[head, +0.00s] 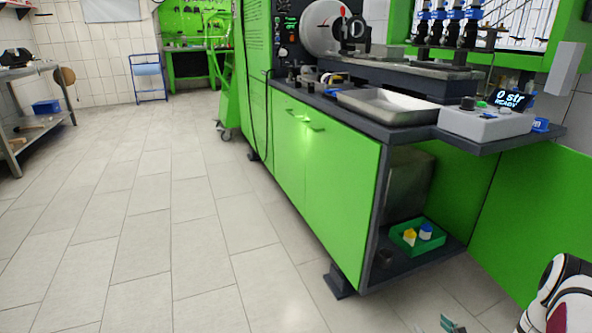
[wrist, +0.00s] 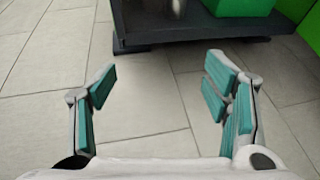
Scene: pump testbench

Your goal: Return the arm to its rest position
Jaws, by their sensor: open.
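My gripper (wrist: 160,85) is open in the wrist view, with its teal-padded fingers wide apart and only floor tiles between them. In the head view a small part of my gripper (head: 452,324) shows at the bottom edge. A white and black part of my arm (head: 562,295) shows at the bottom right corner. The rest of the arm is out of frame. The gripper is low, in front of the bench's lower shelf, and touches nothing that I can see.
The green bench (head: 325,180) stands at the centre right. Its lower shelf (head: 425,262) holds a green bin (head: 398,240) with a yellow and a blue item. A metal tray (head: 385,107) and a grey display box (head: 485,124) sit on top. The tiled floor (head: 130,230) at left is clear.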

